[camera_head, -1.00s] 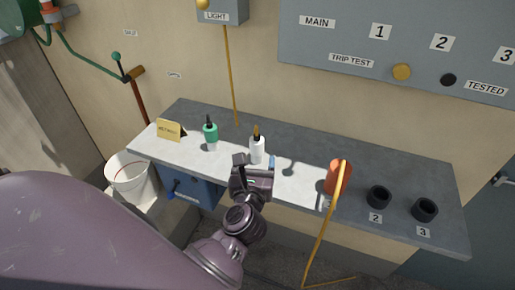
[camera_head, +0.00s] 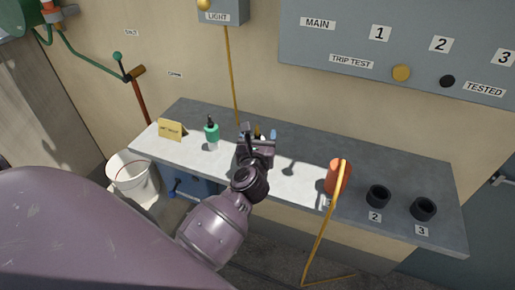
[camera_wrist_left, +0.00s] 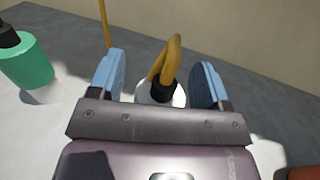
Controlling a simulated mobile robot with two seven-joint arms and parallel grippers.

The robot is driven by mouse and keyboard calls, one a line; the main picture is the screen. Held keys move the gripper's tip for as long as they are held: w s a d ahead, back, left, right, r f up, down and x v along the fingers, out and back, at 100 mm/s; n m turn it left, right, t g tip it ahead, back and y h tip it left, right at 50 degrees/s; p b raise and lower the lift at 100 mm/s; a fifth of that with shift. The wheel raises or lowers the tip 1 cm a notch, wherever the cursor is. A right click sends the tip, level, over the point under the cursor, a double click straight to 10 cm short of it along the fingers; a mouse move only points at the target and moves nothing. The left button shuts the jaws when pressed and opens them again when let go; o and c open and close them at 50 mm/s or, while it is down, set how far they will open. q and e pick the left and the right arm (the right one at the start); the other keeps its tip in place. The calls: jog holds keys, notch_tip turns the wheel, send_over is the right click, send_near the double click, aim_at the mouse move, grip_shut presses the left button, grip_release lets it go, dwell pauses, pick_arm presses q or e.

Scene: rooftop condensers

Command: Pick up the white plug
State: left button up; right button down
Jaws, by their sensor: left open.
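The white plug (camera_wrist_left: 152,93) has a black collar and an orange cord bending up from its top. It stands on the grey counter (camera_head: 410,167). In the left wrist view my left gripper (camera_wrist_left: 160,75) is open, with one blue-padded finger on each side of the plug. I cannot tell whether a finger touches it. In the head view the left gripper (camera_head: 259,133) hides most of the plug; only part of its top shows. My right gripper is not in view.
A green plug (camera_head: 211,133) stands left of the gripper, also in the left wrist view (camera_wrist_left: 27,62). A red-orange plug (camera_head: 335,179) with an orange cord stands to the right, beside black sockets (camera_head: 378,196) marked 2 and 3.

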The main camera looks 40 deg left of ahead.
pick_arm(q)
jog(key=c, duration=1.1)
jog(key=shift+o, duration=0.2)
jog(key=shift+r, duration=0.1)
